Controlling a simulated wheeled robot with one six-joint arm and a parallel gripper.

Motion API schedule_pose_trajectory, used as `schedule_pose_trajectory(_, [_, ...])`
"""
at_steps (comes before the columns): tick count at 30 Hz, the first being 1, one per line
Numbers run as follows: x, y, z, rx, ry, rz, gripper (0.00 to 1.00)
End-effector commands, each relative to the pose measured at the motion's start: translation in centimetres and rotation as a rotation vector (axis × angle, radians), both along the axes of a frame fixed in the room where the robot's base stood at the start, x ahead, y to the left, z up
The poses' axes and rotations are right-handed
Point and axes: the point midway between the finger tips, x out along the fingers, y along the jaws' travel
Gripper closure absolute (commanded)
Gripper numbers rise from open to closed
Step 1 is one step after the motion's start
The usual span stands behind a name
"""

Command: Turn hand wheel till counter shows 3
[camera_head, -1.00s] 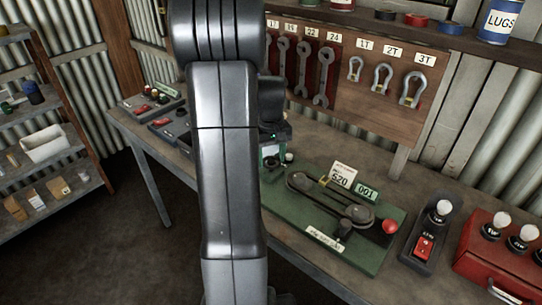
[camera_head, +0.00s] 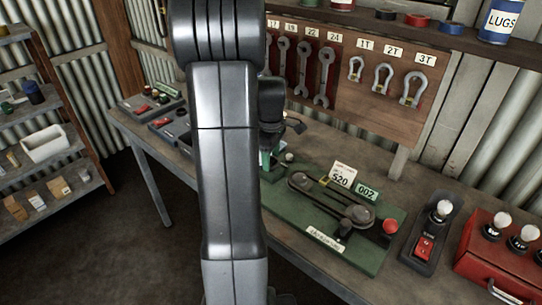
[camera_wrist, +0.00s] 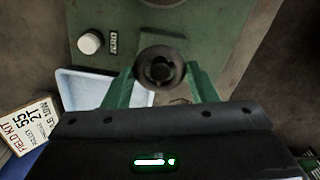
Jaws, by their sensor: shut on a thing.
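In the wrist view my gripper (camera_wrist: 160,85) has its two green fingers on either side of a dark round knob with a hollow centre, which looks like the hand wheel (camera_wrist: 160,68). The wheel sits over a green panel (camera_wrist: 205,25). A small label plate (camera_wrist: 113,42) beside a white knob is too small to read. In the head view a green counter tag reads 002 (camera_head: 367,192), on a green base with a belt and two pulleys.
A red ball knob (camera_head: 390,226) stands on the base's right end, beside a switch box (camera_head: 430,235) and a red case (camera_head: 500,262). Tools hang on the board behind. In the wrist view a pale blue tray (camera_wrist: 75,90) and a field kit box (camera_wrist: 28,130) lie at left.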

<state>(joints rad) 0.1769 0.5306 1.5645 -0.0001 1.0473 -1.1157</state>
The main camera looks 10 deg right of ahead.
Motion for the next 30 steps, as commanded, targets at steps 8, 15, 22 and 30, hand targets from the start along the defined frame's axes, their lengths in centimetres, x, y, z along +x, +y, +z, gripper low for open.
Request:
schedule_pose_trajectory(8, [0.11, 0.0, 0.14, -0.001, -0.004, 0.053, 0.71])
schedule_pose_trajectory(15, [0.12, -0.01, 0.15, -0.001, -0.005, 0.058, 0.71])
schedule_pose_trajectory(22, [0.12, -0.01, 0.15, -0.001, -0.004, 0.057, 0.34])
schedule_pose_trajectory(30, [0.05, 0.0, 0.06, 0.0, -0.002, 0.056, 0.26])
